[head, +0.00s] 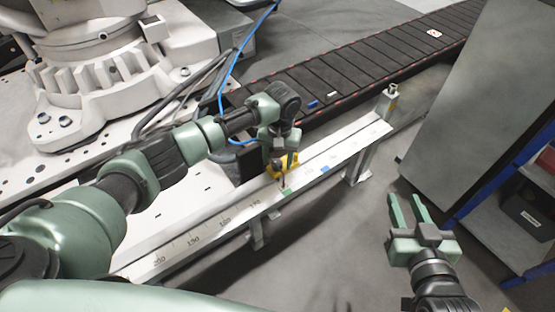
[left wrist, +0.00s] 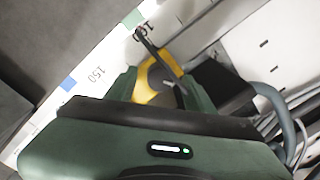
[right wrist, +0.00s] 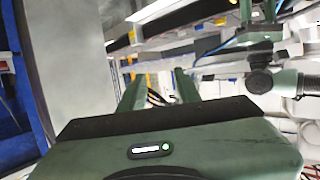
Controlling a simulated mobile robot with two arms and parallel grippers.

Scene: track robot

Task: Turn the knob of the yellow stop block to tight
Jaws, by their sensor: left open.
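The yellow stop block (head: 289,170) sits on the pale measuring rail (head: 213,211), beside a green mark. My left gripper (head: 279,158) is directly over the block and points down at it. In the left wrist view the yellow block (left wrist: 153,84) lies between the open fingers (left wrist: 161,88), and a thin dark pointer runs from it to the rail's scale near the green mark (left wrist: 133,19). The knob cannot be made out clearly; the gripper hides much of the block. I cannot tell whether the fingers touch it. My right gripper (head: 407,203) is open and empty, right of the rail.
A dark slatted conveyor (head: 350,67) runs behind the rail. A large white robot base (head: 98,75) stands at the upper left, with cables nearby. A grey panel (head: 470,110) and a blue-framed shelf (head: 495,235) stand at the right. The floor before the rail is clear.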

